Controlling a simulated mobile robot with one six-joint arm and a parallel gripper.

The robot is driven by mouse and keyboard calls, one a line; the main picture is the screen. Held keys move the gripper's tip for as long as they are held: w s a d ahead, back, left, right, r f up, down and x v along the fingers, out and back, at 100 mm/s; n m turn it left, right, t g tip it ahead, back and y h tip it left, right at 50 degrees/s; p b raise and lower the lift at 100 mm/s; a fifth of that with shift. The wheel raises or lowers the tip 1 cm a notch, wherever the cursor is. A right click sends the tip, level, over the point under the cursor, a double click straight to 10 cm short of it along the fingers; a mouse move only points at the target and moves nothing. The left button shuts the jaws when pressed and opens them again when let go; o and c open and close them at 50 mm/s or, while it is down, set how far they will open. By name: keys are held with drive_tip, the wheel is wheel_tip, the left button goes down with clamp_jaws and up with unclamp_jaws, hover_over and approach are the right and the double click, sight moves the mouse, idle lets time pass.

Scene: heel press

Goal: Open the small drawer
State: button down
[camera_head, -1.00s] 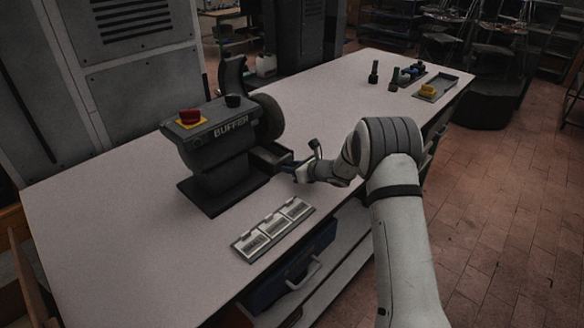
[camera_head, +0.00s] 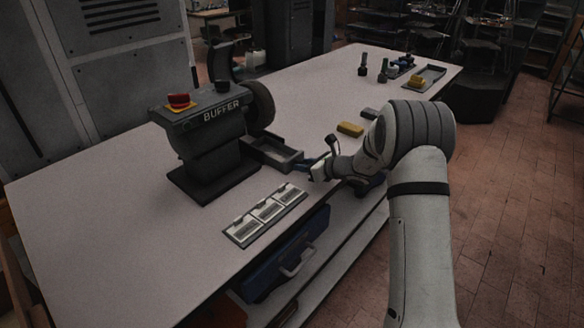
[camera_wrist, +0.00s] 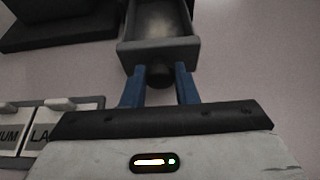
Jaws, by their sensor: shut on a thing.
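The small drawer (camera_head: 272,152) is a dark grey open-topped box under the buffer (camera_head: 212,135). It stands pulled out toward my arm, and its inside looks empty. In the wrist view the small drawer (camera_wrist: 160,45) has a round dark knob (camera_wrist: 160,76) on its front. My gripper (camera_head: 312,163) is at the drawer front; in the wrist view the blue fingers of my gripper (camera_wrist: 160,84) are on both sides of the knob, shut on it.
Three label plates (camera_head: 266,214) lie in front of the buffer. A yellow block (camera_head: 350,129) and a grey block (camera_head: 369,113) lie behind my gripper. A blue drawer (camera_head: 287,262) with a handle is under the bench. Trays and small parts stand at the far end.

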drive_tip(key=shift+s+d, duration=0.7)
drive_tip(key=shift+d, duration=0.2)
drive_tip(key=c, duration=1.1)
unclamp_jaws()
drive_tip(key=shift+c, duration=0.2)
drive_tip(key=b+v, duration=0.1)
drive_tip(key=v, duration=0.6)
drive_tip(key=shift+s+d+r+b, duration=0.15)
drive_tip(key=shift+s+d+b, duration=0.15)
drive_tip(key=shift+b, duration=0.1)
drive_tip(key=shift+w, duration=0.1)
